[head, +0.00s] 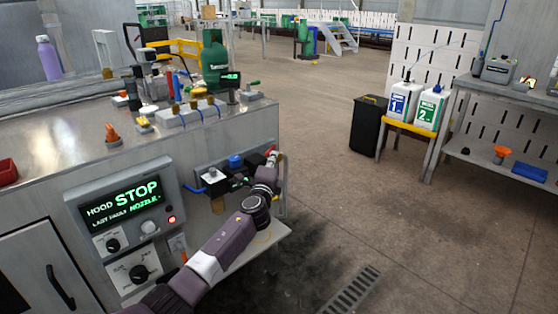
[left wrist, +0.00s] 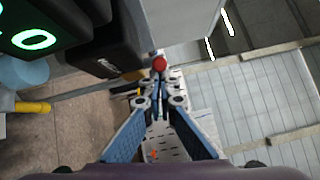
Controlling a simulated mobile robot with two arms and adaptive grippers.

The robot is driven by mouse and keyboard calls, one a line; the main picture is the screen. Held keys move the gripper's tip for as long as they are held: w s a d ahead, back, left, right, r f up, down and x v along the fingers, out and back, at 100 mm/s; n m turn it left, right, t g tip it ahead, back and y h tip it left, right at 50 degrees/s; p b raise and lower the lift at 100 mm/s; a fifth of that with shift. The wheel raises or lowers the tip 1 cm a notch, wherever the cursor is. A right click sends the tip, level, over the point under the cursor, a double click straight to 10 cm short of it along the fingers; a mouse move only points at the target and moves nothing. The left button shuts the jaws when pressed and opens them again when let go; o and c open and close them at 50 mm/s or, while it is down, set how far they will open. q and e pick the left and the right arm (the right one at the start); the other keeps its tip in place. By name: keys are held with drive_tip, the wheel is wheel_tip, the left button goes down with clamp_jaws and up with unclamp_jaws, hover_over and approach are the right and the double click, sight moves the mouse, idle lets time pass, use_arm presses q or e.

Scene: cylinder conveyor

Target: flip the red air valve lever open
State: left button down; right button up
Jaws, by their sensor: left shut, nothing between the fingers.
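The red lever shows as a small red piece (head: 271,150) at the right end of the valve assembly on the front of the grey bench, partly hidden by my left gripper. In the left wrist view a round red tip (left wrist: 159,64) appears right at the ends of the fingers. My left gripper (head: 276,158) is at the red piece, and its fingers (left wrist: 160,82) are shut with nothing between them. I cannot tell whether they touch the red tip. My right gripper is not in view.
A blue-knobbed regulator (head: 235,161) sits left of the gripper. A control panel reading STOP (head: 137,192) is on the bench front. A green gas cylinder (head: 214,62) stands behind, with fittings on the bench top. The floor to the right is open, with a black case (head: 368,124) farther back.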

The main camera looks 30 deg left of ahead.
use_arm(q)
drive_tip(key=shift+s+a+m+h, duration=0.1)
drive_tip(key=shift+a+m+h, duration=0.25)
drive_tip(key=shift+h, duration=0.25)
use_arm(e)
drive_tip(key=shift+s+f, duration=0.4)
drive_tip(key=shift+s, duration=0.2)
use_arm(q)
drive_tip(key=shift+d, duration=0.1)
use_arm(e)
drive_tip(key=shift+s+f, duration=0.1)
use_arm(q)
drive_tip(key=shift+f, duration=0.1)
